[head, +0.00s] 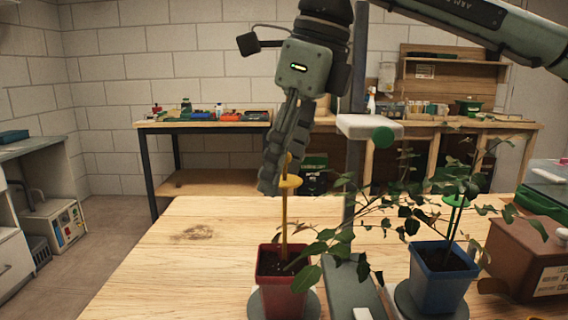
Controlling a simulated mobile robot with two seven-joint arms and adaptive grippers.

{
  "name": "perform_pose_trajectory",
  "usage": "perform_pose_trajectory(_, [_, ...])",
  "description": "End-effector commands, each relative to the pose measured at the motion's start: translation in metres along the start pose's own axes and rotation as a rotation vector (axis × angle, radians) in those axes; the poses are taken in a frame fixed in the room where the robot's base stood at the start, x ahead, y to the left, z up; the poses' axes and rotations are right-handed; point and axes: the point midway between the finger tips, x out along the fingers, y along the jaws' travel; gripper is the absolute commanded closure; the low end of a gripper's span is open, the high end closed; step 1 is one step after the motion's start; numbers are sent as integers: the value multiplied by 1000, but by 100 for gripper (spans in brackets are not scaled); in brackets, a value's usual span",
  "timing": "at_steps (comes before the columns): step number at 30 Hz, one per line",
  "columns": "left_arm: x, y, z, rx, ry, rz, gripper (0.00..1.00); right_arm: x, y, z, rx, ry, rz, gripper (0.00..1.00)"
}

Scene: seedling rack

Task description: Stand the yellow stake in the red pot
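The yellow stake (284,216) is upright, with a yellow disc (289,182) near its top. Its lower end meets the dark soil in the red pot (283,293); how deep it sits cannot be seen. My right gripper (275,178) comes down from above with its fingers closed at the stake's top, just above and beside the disc. The red pot stands upright on a grey round saucer (311,308) at the front of the wooden table. My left gripper is not in view.
A blue pot (440,290) with a leafy plant and green stake (455,212) stands to the right. Its vines spread left to the red pot's rim. A grey slab (352,285) lies between the pots. A brown box (525,265) is far right. The table's left side is clear.

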Motion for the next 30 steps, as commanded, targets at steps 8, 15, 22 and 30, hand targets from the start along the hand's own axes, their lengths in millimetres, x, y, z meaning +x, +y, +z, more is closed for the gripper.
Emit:
perform_pose_trajectory(8, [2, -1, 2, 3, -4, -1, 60, 0, 0, 0, 0, 0, 0, 37])
perform_pose_trajectory(15, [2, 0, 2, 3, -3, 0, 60, -24, 0, 1, 1, -3, -2, 37])
perform_pose_trajectory(22, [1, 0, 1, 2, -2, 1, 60, -74, 0, 1, 1, -4, -2, 37])
perform_pose_trajectory(30, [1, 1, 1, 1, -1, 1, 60, -113, 0, 1, 0, 0, -1, 37])
